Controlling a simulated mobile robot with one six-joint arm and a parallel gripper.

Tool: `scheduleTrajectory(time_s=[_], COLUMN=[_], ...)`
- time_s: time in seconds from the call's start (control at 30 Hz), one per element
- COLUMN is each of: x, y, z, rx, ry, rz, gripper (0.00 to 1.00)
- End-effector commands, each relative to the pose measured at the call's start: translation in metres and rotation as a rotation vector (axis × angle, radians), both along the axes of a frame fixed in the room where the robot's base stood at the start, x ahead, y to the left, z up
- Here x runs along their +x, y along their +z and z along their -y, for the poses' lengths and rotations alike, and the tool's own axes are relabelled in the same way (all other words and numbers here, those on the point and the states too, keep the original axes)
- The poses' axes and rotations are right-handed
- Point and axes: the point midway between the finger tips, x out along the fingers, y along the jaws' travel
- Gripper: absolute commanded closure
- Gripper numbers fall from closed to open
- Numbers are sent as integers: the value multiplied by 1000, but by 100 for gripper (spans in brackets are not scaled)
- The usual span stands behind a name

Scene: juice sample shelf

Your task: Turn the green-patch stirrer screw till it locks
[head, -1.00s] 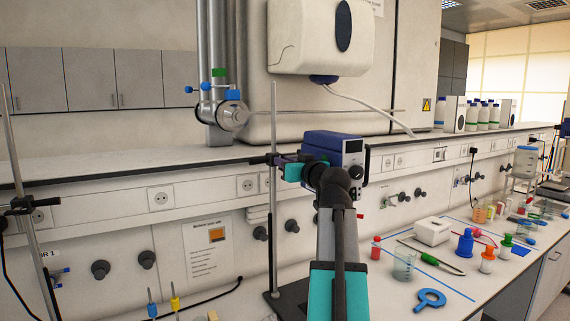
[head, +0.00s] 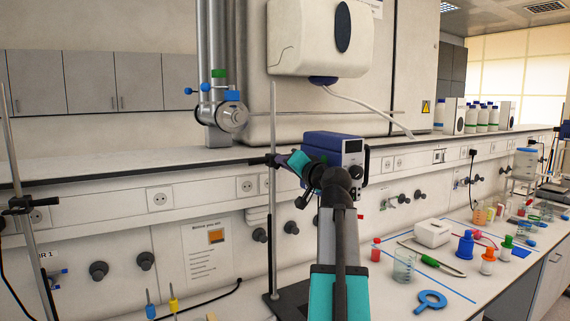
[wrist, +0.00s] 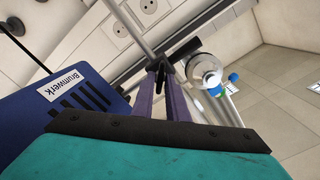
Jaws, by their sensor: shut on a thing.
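The stirrer is a blue box (head: 333,147) with a dark front panel on a stand. In the wrist view its blue housing (wrist: 75,112), marked "Brumwerk", fills the left side. My gripper (wrist: 163,75) has its purple fingers shut on a small black screw (wrist: 158,72) beside the stand rod (wrist: 135,25). In the head view my teal gripper body is tilted just left of the stirrer, and the fingertips are hard to make out. The screw is mostly hidden between the fingers. I cannot see a green patch on it.
The upright rod (head: 274,220) stands close to my gripper. A second stand (head: 25,205) is at the far left. The bench at right holds a beaker (head: 404,266), a blue ring tool (head: 431,300), a white box (head: 433,233) and several coloured bottles.

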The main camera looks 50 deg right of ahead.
Motion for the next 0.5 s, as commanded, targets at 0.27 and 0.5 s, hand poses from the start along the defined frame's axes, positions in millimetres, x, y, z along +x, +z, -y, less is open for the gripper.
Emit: scheduleTrajectory(time_s=[0.27,0.5], x=[-1,-1], y=[1,0], z=[1,1], rx=[244,460], ry=[-1,-1], rz=[78,147], gripper=[100,100])
